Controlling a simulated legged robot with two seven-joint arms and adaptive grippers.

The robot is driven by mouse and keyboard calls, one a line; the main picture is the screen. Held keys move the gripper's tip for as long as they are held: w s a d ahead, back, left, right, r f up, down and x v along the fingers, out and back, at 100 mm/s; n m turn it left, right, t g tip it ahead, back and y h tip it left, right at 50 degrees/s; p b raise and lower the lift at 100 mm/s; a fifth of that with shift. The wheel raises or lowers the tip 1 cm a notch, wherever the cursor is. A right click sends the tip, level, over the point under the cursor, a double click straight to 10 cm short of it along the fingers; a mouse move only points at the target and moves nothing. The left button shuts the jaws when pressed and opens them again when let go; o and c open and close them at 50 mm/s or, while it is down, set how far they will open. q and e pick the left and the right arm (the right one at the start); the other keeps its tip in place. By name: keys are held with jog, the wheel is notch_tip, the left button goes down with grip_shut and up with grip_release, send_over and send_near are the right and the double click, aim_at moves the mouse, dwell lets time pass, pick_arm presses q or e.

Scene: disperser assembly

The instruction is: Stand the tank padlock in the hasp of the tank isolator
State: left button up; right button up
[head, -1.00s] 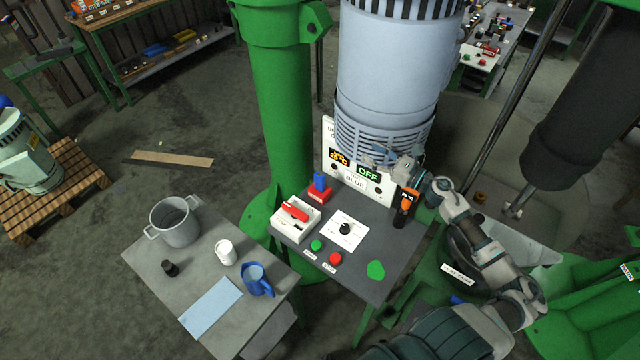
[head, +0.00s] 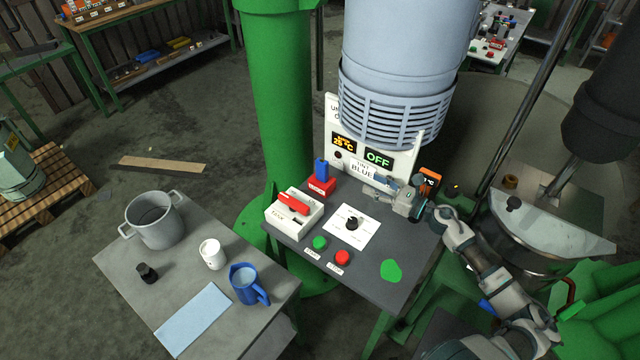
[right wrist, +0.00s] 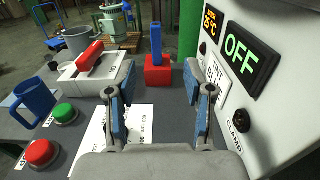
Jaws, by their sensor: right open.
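The tank isolator (head: 294,214) is a white box with a red handle on the left of the dark panel top; it also shows in the right wrist view (right wrist: 90,68). Behind it stands a red block with an upright blue piece (head: 321,176), which I take for the tank padlock; it also shows in the right wrist view (right wrist: 157,68). I cannot make out the hasp. My right gripper (head: 374,187) is open and empty above the panel, right of the padlock. In the right wrist view, the padlock shows between and beyond the fingers. My left gripper is not in view.
A white display board (head: 350,160) reading OFF rises behind the panel, close to my right gripper. A black knob (head: 352,223), a green button (head: 320,243) and a red button (head: 342,257) stand on the panel. A side table holds a pot (head: 154,222) and a blue jug (head: 246,284).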

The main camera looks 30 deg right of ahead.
notch_tip(320, 180, down, 3)
jog(key=b, duration=0.1)
send_near(328, 170)
jog(key=x, duration=0.4)
jog(key=shift+w+r, duration=0.4)
jog(key=shift+w+a, duration=0.3)
jog(key=shift+w, duration=0.15)
jog(key=shift+w+a+f, duration=0.1)
jog(key=shift+w, duration=0.1)
jog(key=shift+x, duration=2.3)
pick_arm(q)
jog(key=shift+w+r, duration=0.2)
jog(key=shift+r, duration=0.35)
pick_arm(e)
jog(key=shift+s+a+f, duration=0.1)
jog(key=shift+f, duration=0.05)
grip_shut()
